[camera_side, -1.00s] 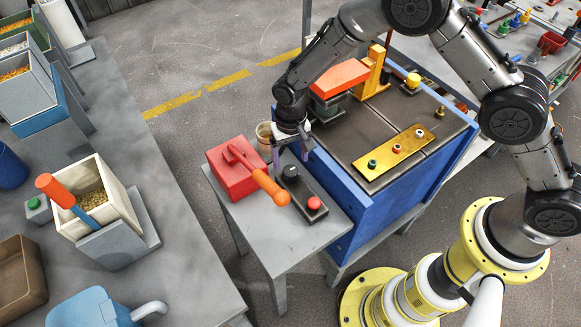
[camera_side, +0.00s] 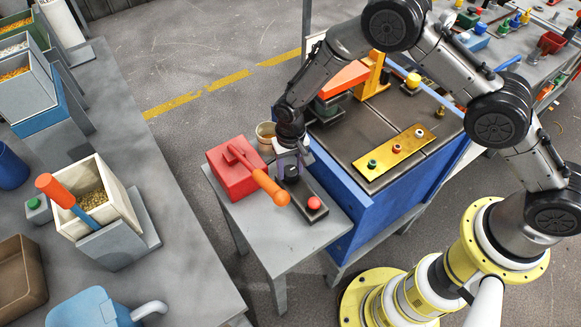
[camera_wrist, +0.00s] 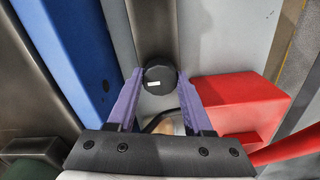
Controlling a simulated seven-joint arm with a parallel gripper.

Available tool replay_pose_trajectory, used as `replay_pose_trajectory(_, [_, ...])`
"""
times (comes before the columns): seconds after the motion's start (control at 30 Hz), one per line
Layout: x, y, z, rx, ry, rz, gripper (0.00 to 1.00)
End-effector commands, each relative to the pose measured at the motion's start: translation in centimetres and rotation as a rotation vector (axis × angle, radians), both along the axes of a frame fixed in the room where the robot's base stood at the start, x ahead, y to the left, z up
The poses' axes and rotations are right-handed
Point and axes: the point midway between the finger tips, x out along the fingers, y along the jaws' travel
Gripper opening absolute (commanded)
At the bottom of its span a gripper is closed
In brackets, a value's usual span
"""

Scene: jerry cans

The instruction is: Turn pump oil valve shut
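A round black knob (camera_side: 291,173) with a small white mark stands on a dark base plate (camera_side: 303,192) beside a red button (camera_side: 314,203). In the wrist view the knob (camera_wrist: 159,73) lies between the tips of my gripper's purple fingers (camera_wrist: 159,80). My gripper (camera_side: 292,165) points down over the knob in the side view, its fingers on either side. The fingers are apart and look close to the knob; I cannot tell whether they touch it. Part of the knob is hidden by the gripper in the side view.
A red box (camera_side: 232,172) with an orange-handled lever (camera_side: 268,185) stands close to the left of the knob; it also shows in the wrist view (camera_wrist: 240,103). A blue cabinet (camera_side: 345,205) rises to the right. A beige pot (camera_side: 266,134) stands behind.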

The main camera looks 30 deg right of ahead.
Motion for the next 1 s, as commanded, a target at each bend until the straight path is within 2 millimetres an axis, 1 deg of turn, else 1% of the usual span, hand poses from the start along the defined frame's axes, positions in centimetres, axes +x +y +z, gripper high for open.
replay_pose_trajectory(0.03, [0.00, 0.00, 0.02, 0.000, 0.000, 0.000, 0.22])
replay_pose_trajectory(0.1, [0.00, 0.01, 0.02, 0.000, 0.000, 0.000, 0.09])
replay_pose_trajectory(0.17, [0.00, 0.01, 0.03, 0.000, 0.000, 0.000, 0.00])
replay_pose_trajectory(0.37, [-0.01, 0.00, 0.03, 0.000, 0.000, 0.010, 0.00])
replay_pose_trajectory(0.57, [0.02, 0.02, 0.09, 0.000, -0.001, 0.072, 0.00])
replay_pose_trajectory(0.77, [0.02, 0.01, 0.09, 0.000, -0.001, 0.209, 0.00])
replay_pose_trajectory(1.0, [0.00, -0.02, 0.09, 0.000, 0.000, 0.431, 0.00])
